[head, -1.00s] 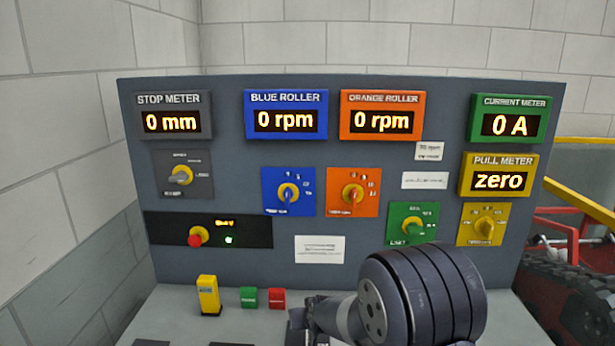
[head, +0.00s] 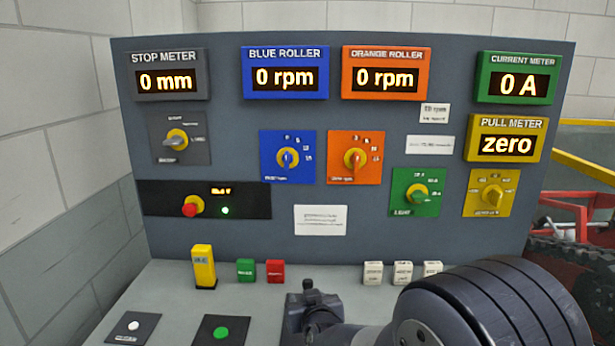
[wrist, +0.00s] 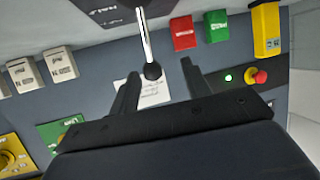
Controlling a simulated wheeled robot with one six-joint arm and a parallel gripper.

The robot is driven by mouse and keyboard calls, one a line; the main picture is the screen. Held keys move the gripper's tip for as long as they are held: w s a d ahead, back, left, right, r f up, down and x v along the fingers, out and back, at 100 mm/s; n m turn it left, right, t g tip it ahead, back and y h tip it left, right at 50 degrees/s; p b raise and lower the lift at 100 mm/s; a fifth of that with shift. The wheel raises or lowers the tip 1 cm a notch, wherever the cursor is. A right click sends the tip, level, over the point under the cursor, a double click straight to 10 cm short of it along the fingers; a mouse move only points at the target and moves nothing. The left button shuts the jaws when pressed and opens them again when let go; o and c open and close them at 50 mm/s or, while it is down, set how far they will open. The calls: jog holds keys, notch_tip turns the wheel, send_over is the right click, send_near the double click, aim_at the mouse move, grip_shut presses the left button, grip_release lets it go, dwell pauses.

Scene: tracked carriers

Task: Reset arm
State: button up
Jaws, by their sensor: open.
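My gripper (wrist: 158,82) is open in the wrist view, its two dark fingers apart. A lever with a chrome rod and black ball knob (wrist: 152,71) shows between the fingertips in that view. I cannot tell how far the knob is from them, and nothing is gripped. The lever rises from a dark plate (wrist: 110,8). In the head view my arm reaches in from the lower right over the grey desk, and its dark end hides the lever and the fingers.
A panel (head: 235,220) with meters and knobs stands behind the desk (head: 160,290). A yellow block (head: 204,267), a green block (head: 246,270), a red block (head: 276,271) and white blocks (head: 403,272) line its foot. A green button (head: 221,333) and a white button (head: 134,325) are at front left.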

jog(key=shift+s+a+f+n+t+y+b, duration=0.2)
jog(key=shift+s+t+b, duration=0.4)
jog(key=shift+b, duration=0.6)
jog(key=shift+s+d+f+n+t+b, duration=0.15)
jog(key=shift+s+f+t+b, duration=0.15)
jog(key=shift+s+t+b, duration=0.65)
jog(key=shift+s+a+f+n+t+y+b, duration=0.1)
jog(key=shift+f+t+b, duration=0.25)
jog(key=shift+b, duration=1.1)
jog(key=shift+s+r, duration=0.2)
jog(key=shift+s+d+r, duration=0.15)
jog(key=shift+s+d, duration=0.1)
jog(key=shift+s, duration=0.85)
jog(key=shift+s+d, duration=0.1)
